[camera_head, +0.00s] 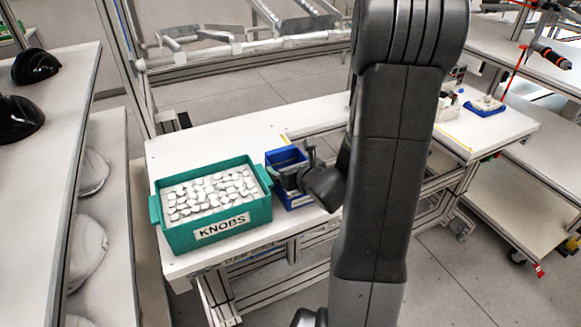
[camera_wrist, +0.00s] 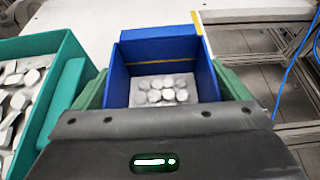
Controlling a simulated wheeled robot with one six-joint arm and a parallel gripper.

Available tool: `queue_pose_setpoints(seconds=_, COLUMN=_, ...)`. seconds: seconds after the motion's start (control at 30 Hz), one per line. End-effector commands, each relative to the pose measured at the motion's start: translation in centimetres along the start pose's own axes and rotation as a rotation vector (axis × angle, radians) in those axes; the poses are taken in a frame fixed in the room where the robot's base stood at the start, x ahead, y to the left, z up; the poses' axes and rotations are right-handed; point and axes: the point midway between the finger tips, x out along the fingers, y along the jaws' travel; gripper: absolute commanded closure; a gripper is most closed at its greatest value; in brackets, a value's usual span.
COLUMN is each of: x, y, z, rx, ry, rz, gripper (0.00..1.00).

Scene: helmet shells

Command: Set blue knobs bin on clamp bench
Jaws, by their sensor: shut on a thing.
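The blue bin (camera_head: 283,157) is at the white bench (camera_head: 210,140), just right of the large green KNOBS bin. In the wrist view the blue bin (camera_wrist: 160,50) is upright and holds several pale round knobs. My gripper (camera_head: 298,178) is shut on the blue bin. In the wrist view its green fingers lie along both sides of the bin, with the dark gripper body (camera_wrist: 165,140) covering the near side. I cannot tell whether the bin's bottom touches the bench. Which surface is the clamp bench is not marked.
The green KNOBS bin (camera_head: 175,241), full of white pieces, stands close to the blue bin's left; its wall (camera_wrist: 66,75) shows in the wrist view. A blue tray (camera_head: 485,108) sits farther right. Black helmet shells (camera_head: 35,66) lie on left shelving. My arm hides the bench's middle.

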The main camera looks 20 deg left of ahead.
Motion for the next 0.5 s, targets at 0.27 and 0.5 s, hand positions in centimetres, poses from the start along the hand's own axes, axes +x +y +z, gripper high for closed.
queue_pose_setpoints(seconds=0.27, x=0.19, y=-0.01, z=-0.41, rx=-0.001, ry=-0.001, rz=0.0, gripper=0.35)
queue_pose_setpoints(seconds=0.5, x=0.1, y=0.0, z=-0.23, rx=-0.001, ry=0.0, rz=0.0, gripper=0.0)
